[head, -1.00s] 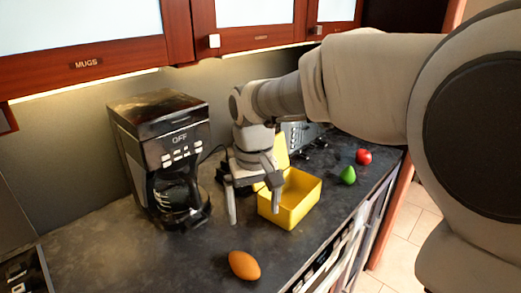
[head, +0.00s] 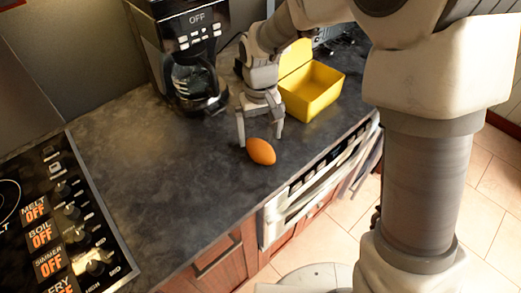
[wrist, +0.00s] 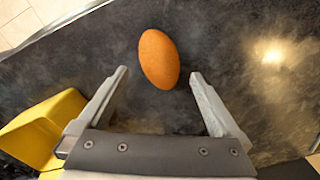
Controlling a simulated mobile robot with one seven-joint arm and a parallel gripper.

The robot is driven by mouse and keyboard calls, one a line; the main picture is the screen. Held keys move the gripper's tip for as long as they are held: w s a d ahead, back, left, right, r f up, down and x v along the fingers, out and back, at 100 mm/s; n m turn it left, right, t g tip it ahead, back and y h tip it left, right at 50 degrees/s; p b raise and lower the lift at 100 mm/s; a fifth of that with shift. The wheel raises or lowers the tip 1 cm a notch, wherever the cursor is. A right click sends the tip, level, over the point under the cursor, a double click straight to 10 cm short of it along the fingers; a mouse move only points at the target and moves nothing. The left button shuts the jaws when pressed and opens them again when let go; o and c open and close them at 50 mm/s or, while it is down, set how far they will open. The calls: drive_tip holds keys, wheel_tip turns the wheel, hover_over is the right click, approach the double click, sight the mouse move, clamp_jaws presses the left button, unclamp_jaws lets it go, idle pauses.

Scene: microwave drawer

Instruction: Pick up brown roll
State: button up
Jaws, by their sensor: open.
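The brown roll (head: 261,151) is an orange-brown oval lying on the dark countertop, in front of the coffee maker and the yellow box. My gripper (head: 260,142) is open and points down just behind the roll in the head view. In the wrist view the roll (wrist: 159,59) lies just beyond the fingertips, roughly centred between the two fingers of my gripper (wrist: 157,75). Nothing is between the fingers' inner faces.
A yellow box (head: 312,92) with a raised lid stands behind and right of the gripper. A coffee maker (head: 186,50) stands at the back. A stove panel (head: 60,220) is at left. The counter's front edge is close to the roll; counter to its left is clear.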

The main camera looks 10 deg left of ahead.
sight(260, 145)
drive_tip(key=shift+f, duration=2.75)
drive_tip(key=shift+r, duration=0.1)
drive_tip(key=c, duration=1.4)
